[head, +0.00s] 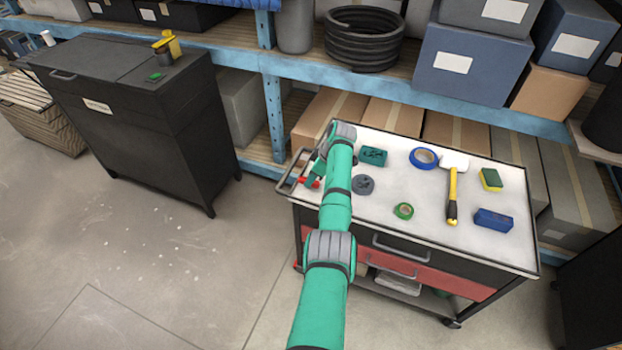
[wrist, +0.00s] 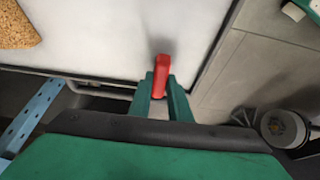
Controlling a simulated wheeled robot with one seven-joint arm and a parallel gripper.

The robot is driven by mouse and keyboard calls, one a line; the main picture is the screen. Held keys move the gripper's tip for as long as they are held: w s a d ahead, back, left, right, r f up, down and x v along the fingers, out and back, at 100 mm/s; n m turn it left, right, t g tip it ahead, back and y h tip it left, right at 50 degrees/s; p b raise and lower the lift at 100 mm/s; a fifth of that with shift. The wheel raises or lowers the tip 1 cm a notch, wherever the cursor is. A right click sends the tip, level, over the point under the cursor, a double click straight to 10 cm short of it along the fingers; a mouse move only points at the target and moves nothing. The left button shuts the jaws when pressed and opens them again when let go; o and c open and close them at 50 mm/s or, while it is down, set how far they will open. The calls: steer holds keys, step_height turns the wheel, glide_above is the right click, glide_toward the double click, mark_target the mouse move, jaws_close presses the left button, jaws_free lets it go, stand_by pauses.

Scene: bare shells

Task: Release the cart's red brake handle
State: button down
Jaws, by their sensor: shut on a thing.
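The cart (head: 385,205) has a pale top with a raised dark rim and stands right of centre in the head view. Its red brake handle (wrist: 161,76) is at the cart's left end, where small red parts (head: 316,184) show beside my arm in the head view. My gripper (wrist: 160,88) has a green finger on each side of the handle and is shut on it. The handle's upper part sticks out beyond the fingertips; its base is hidden. In the head view my gripper (head: 313,174) is partly hidden by my wrist.
A black cabinet (head: 130,120) stands left, shelving behind. Floor between cabinet and cart is clear.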

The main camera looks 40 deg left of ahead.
steer(key=c, duration=1.6)
jaws_free()
steer(key=shift+c, duration=0.2)
steer(key=shift+r, duration=0.1)
steer(key=v, duration=1)
steer(key=shift+d+r, duration=0.2)
steer(key=shift+r, duration=0.1)
